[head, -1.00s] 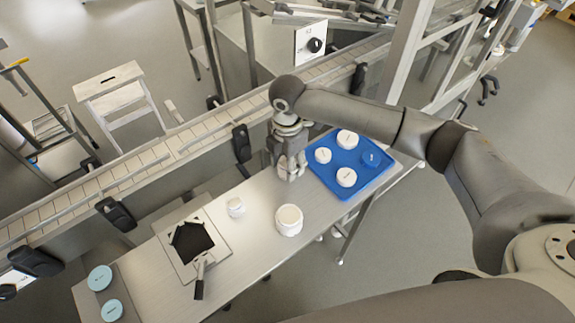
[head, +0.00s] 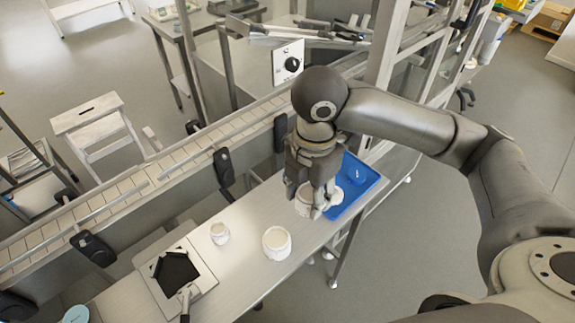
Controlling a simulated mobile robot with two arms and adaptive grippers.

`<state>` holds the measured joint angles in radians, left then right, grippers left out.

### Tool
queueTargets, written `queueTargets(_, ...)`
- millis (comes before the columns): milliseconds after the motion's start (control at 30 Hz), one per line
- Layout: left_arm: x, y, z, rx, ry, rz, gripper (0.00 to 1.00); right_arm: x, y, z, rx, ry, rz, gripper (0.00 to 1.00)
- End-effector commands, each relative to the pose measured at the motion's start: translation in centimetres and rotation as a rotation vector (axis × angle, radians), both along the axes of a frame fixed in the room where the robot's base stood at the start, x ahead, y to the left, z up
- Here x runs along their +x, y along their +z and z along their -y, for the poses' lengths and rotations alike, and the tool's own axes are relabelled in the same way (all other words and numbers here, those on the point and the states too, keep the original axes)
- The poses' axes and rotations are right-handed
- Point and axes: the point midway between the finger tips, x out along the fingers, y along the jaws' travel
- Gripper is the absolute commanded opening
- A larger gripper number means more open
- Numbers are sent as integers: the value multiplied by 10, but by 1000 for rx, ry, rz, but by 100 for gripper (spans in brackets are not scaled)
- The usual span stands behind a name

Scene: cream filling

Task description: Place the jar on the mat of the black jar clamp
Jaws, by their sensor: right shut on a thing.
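My right gripper (head: 317,208) is shut on a white jar (head: 303,203), partly hidden by the fingers, at the left edge of the blue tray. Whether the jar touches the table is unclear. The black jar clamp (head: 186,297) lies on a pale square board at the lower left, and its dark mat (head: 176,271) is bare. The gripper is well to the right of the mat. My left gripper is not in view.
A larger white jar (head: 277,243) and a small white jar (head: 219,233) stand on the steel table (head: 243,272) between gripper and clamp. The blue tray (head: 372,182) holds a blue lid (head: 357,174) and white lids, mostly hidden. A conveyor (head: 150,190) runs behind.

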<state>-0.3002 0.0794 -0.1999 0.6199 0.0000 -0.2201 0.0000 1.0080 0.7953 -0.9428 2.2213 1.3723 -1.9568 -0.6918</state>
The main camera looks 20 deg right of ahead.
Motion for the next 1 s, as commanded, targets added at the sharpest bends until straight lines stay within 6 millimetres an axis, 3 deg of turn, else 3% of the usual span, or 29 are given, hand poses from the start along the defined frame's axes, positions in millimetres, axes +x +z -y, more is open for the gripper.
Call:
queueTargets(367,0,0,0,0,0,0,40,-5,1,2,-1,-88,1,20)
queueTargets(1000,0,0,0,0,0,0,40,-6,-12,6,-1,-1157,1,20)
